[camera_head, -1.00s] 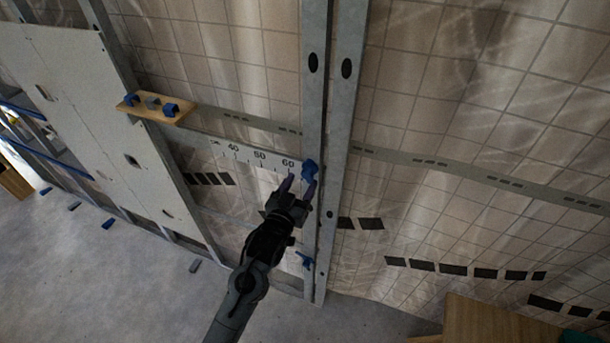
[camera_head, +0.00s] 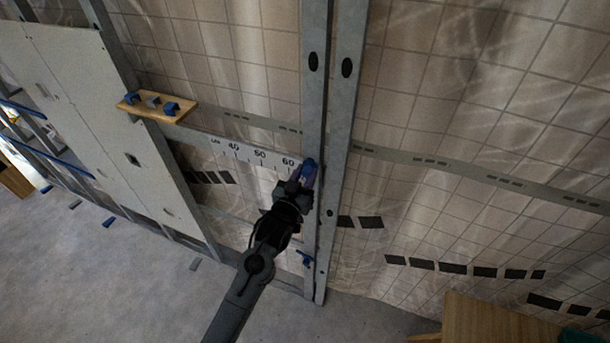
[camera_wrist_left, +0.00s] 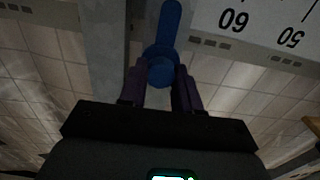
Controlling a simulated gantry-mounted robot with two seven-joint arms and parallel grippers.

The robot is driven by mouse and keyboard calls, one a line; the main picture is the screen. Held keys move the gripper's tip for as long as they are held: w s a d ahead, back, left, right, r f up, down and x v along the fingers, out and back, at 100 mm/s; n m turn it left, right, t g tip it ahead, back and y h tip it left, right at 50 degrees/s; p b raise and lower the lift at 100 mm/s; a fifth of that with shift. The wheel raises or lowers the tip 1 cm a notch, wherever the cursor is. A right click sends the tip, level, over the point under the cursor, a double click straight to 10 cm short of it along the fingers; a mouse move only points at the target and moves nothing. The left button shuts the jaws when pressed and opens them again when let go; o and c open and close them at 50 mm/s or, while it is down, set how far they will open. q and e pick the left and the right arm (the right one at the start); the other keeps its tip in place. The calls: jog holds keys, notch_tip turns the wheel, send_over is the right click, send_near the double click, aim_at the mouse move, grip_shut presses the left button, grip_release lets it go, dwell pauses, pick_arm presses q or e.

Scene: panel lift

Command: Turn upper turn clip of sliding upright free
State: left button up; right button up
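The upper turn clip (camera_head: 309,165) is blue and sits on the sliding upright (camera_head: 314,110), a grey metal post, at the right end of a numbered scale. My left gripper (camera_head: 304,178) reaches it from below. In the left wrist view the clip (camera_wrist_left: 161,68) has a round hub between the two fingers of my left gripper (camera_wrist_left: 160,86), and its lever points up in the picture. The fingers appear to close on the hub from both sides. A lower blue clip (camera_head: 305,259) sits further down the same upright. My right gripper is not in view.
A second grey post (camera_head: 343,130) stands right beside the upright. A white scale strip (camera_head: 250,154) runs to the left. A wooden shelf (camera_head: 157,107) with blue clips and a pale panel (camera_head: 75,100) are at the left. A wooden box (camera_head: 490,325) stands at lower right.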

pick_arm(q)
jog(key=shift+c, duration=1.2)
